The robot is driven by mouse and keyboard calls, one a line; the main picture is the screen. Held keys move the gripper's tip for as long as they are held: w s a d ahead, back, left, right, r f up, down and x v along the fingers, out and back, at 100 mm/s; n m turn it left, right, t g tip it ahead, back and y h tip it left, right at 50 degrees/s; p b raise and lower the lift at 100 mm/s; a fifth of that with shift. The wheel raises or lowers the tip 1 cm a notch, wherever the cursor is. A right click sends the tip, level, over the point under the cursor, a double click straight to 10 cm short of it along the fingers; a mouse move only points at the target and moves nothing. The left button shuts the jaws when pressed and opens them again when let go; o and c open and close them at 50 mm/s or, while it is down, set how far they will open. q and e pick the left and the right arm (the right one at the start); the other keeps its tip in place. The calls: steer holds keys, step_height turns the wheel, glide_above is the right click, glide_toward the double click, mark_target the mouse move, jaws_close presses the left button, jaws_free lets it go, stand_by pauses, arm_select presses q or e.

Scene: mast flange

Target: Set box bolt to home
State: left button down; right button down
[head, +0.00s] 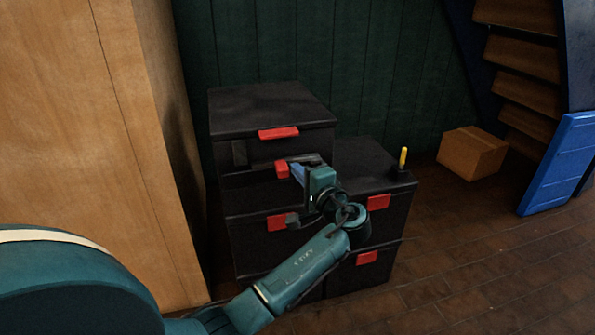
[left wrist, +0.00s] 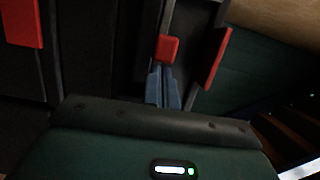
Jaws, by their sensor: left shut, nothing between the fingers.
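A stack of black boxes (head: 270,103) with red tabs stands against the green wall. A small red knob (head: 282,169) sits on the front of the upper left box, below its red lid tab (head: 279,133); it seems to be the bolt's handle. It also shows in the left wrist view (left wrist: 168,48). My left gripper (head: 295,172) is shut and empty, its blue fingertips at the knob's right side in the head view. In the left wrist view the fingertips (left wrist: 164,75) are right at the knob; I cannot tell whether they touch. The gripper hides part of the box front.
A tall wooden cabinet (head: 95,110) stands close on the left. A yellow-topped lever (head: 403,158) rises from the right box. A cardboard box (head: 472,153), a blue panel (head: 556,165) and wooden stairs (head: 522,57) are at the right. The brick floor at front right is clear.

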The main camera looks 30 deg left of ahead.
stand_by(0.4)
arm_select(q)
steer(key=shift+s+a+r+p, duration=0.15)
steer(key=shift+s+a+p, duration=0.65)
steer(key=shift+s+p, duration=0.3)
steer(key=shift+a, duration=0.1)
arm_select(e)
steer(key=shift+s+d+f, duration=0.15)
steer(key=shift+d+f, duration=0.05)
steer(key=shift+f, duration=0.05)
steer(key=shift+d+r, duration=0.1)
steer(key=shift+r, duration=0.05)
